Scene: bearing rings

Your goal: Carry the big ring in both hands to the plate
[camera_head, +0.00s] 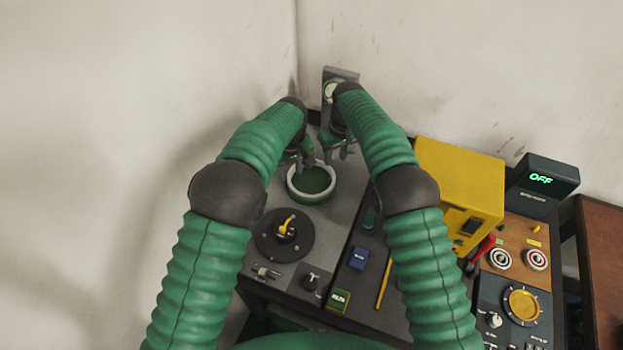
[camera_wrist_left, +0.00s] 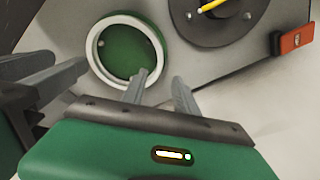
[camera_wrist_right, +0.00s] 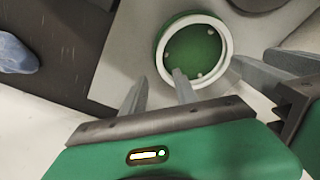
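The big ring (camera_head: 293,191) appears as a white rim around a green inner face, lying level on the grey bench top. It also shows in the left wrist view (camera_wrist_left: 92,48) and the right wrist view (camera_wrist_right: 160,62). A dark round plate (camera_head: 262,240) with a yellow handle on its middle lies nearer to me. My left gripper (camera_wrist_left: 158,78) is open at the ring's rim, one fingertip over the ring and the other outside it. My right gripper (camera_wrist_right: 158,80) is open in the same way at another part of the rim. Whether the fingers touch the ring is unclear.
A yellow box (camera_head: 460,180) and a dark display reading OFF (camera_head: 545,178) stand to the right. A blue block (camera_head: 359,258), a yellow stick (camera_head: 384,284) and a green block (camera_head: 338,300) lie on the dark bench part. Walls close in behind and left.

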